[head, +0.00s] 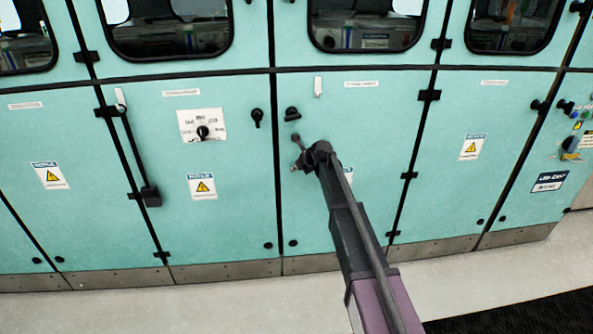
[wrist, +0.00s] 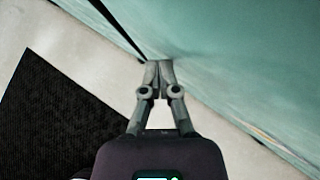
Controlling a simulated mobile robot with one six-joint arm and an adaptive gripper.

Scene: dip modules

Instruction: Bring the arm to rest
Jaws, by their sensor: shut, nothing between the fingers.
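My gripper (wrist: 159,66) shows in the wrist view with its two fingers together and nothing between them. In the head view my arm reaches from the bottom edge up toward the teal cabinets (head: 364,112). The arm's far end is in front of a cabinet door, near a small dark handle. My gripper's fingers cannot be made out clearly in the head view. In the wrist view the teal cabinet face (wrist: 240,60) fills the upper right, close to the fingertips; I cannot tell whether they touch it.
A rotary switch on a white plate (head: 202,126) and a dark latch box on a rod (head: 151,196) are on the doors to the left. A control panel with buttons (head: 577,125) is at the far right. Pale floor (head: 470,279) and a black mat (wrist: 60,125) lie in front.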

